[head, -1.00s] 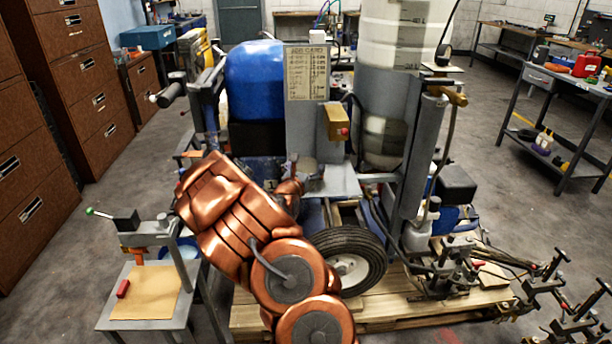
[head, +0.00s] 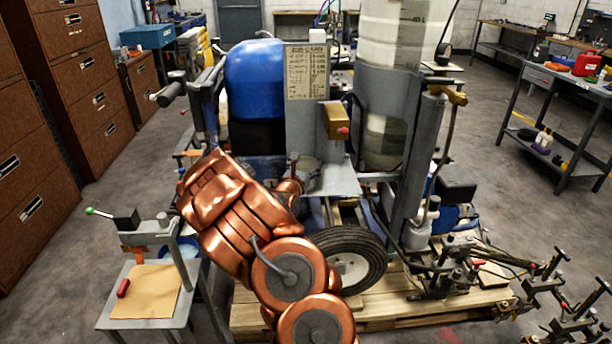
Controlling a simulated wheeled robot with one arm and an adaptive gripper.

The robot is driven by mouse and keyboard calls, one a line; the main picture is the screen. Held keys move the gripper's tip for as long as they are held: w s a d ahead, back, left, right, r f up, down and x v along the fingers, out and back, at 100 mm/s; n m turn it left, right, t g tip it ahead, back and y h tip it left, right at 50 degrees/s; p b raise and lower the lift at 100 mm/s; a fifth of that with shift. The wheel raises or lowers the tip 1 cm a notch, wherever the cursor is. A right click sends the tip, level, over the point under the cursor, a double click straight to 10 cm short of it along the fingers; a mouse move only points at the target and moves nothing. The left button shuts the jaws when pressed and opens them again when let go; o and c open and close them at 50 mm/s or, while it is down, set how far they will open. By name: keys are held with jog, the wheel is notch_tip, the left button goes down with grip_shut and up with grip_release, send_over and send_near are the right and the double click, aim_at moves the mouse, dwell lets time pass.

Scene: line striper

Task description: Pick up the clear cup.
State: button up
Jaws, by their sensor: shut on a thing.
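My copper-coloured arm reaches over the machine's front, and its wrist hides much of my gripper (head: 303,172). The dark fingers show beyond the wrist, at the small grey metal shelf (head: 338,181) of the line striper. My gripper is shut on the clear cup (head: 306,168), a small pale see-through shape between the fingers. The cup is hard to make out against the grey panel behind it. I cannot tell whether it still touches the shelf.
The line striper's blue tank (head: 254,80), upright grey panel (head: 306,110) and yellow box (head: 335,121) stand close around my gripper. A black tyre (head: 372,262) sits below, on a wooden pallet (head: 385,312). A small side table (head: 150,322) stands at front left.

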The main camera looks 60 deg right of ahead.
jog(key=shift+r+b, duration=0.5)
jog(key=shift+r, duration=1.25)
jog(key=shift+s+a, duration=0.3)
jog(key=shift+a, duration=0.35)
jog(key=s+a+b, duration=0.3)
jog(key=a+b, duration=0.2)
jog(key=s+a+b, duration=0.2)
jog(key=a+b, duration=0.1)
jog(key=shift+s+r, duration=0.15)
jog(key=shift+s, duration=0.2)
